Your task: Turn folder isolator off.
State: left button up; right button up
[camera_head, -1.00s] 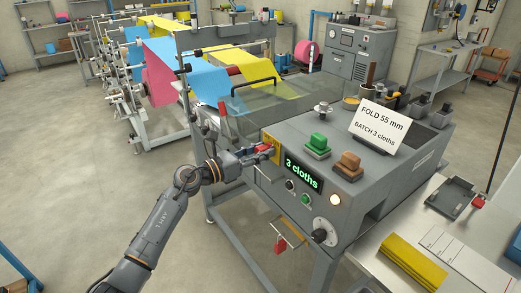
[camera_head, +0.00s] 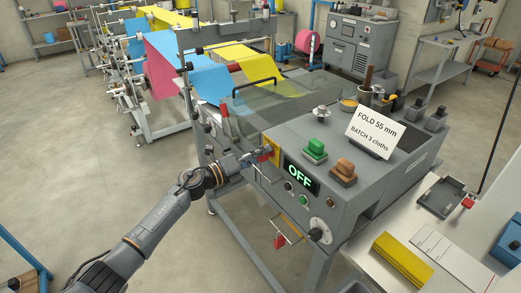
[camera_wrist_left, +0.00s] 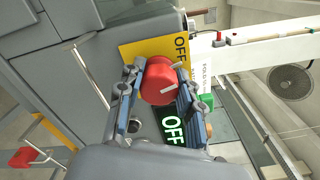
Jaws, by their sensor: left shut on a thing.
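The folder isolator is a red rotary knob (camera_wrist_left: 160,82) on a yellow plate (camera_wrist_left: 132,52) on the machine's front. My left gripper (camera_head: 262,158) reaches it from the left. In the left wrist view the blue-padded fingers of my left gripper (camera_wrist_left: 160,95) are shut on the knob, one on each side. A pale pointer line shows on the knob's face. The yellow plate carries the letters "OFF". The green-lettered display (camera_head: 300,176) beside the isolator reads "OFF". My right gripper is not in view.
A red padlock (camera_head: 279,242) hangs on a bracket below the isolator. Green (camera_head: 316,148) and brown (camera_head: 344,168) blocks sit on the machine's top near a "FOLD 55 mm" card (camera_head: 374,132). A side table with a yellow cloth stack (camera_head: 402,262) stands at right. Floor at left is clear.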

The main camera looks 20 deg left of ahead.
pick_arm(q)
jog(key=n+p, duration=0.1)
jog(key=n, duration=0.2)
jog(key=shift+a+p, duration=0.1)
jog(key=shift+p, duration=0.25)
jog(key=shift+n+p, duration=0.45)
jog(key=shift+n, duration=0.85)
jog(key=shift+f, duration=0.1)
jog(key=o, duration=1.2)
jog(key=v, duration=1.2)
jog(key=shift+w, duration=0.1)
